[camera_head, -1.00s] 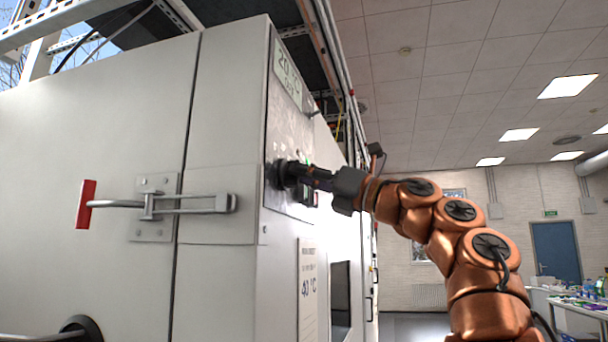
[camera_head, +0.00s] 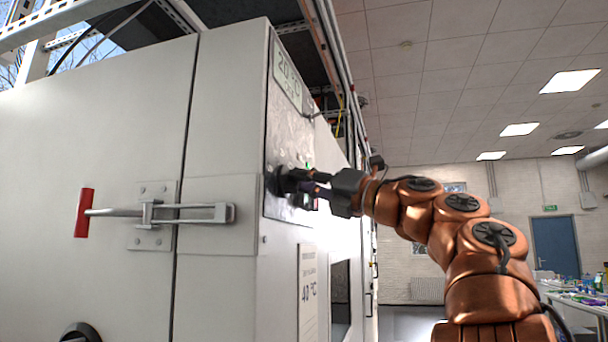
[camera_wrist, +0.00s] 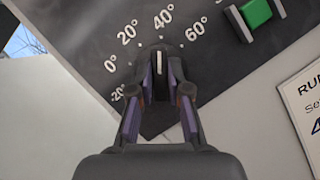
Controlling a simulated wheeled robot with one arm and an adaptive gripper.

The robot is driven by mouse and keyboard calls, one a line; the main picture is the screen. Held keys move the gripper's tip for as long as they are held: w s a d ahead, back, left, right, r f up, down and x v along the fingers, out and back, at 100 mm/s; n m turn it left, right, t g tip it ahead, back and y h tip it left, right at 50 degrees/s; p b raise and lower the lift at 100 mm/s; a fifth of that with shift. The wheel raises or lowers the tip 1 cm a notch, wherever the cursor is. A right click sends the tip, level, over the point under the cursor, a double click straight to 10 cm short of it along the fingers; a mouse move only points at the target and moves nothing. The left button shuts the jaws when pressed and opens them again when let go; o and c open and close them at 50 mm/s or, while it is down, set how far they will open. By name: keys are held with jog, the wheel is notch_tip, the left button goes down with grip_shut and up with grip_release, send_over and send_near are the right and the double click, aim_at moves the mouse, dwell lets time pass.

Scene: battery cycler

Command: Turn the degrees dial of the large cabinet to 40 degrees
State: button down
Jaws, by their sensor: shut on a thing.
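The large grey cabinet (camera_head: 224,130) fills the left of the head view. The black degrees dial (camera_head: 277,181) sits on its side panel, and the dial's white pointer line (camera_wrist: 159,62) shows in the wrist view. The pointer line stands nearly upright, towards the printed 40° mark (camera_wrist: 163,17). My gripper (camera_head: 290,182) is shut on the dial, with a finger on each side of it in the wrist view (camera_wrist: 160,85). The fingers hide the dial's lower sides.
A display (camera_head: 287,77) above the dial appears to read 20 °C. A green button (camera_wrist: 255,12) lies to the right of the dial. A paper sign (camera_head: 308,290) with 40 °C hangs below. A red-ended door handle (camera_head: 84,213) sticks out at the left.

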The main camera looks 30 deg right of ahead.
jog(key=shift+r+m, duration=0.1)
jog(key=shift+m, duration=0.3)
jog(key=c, duration=1.1)
grip_release()
jog(key=v, duration=1.2)
jog(key=shift+s+a, duration=0.1)
jog(key=shift+a, duration=0.05)
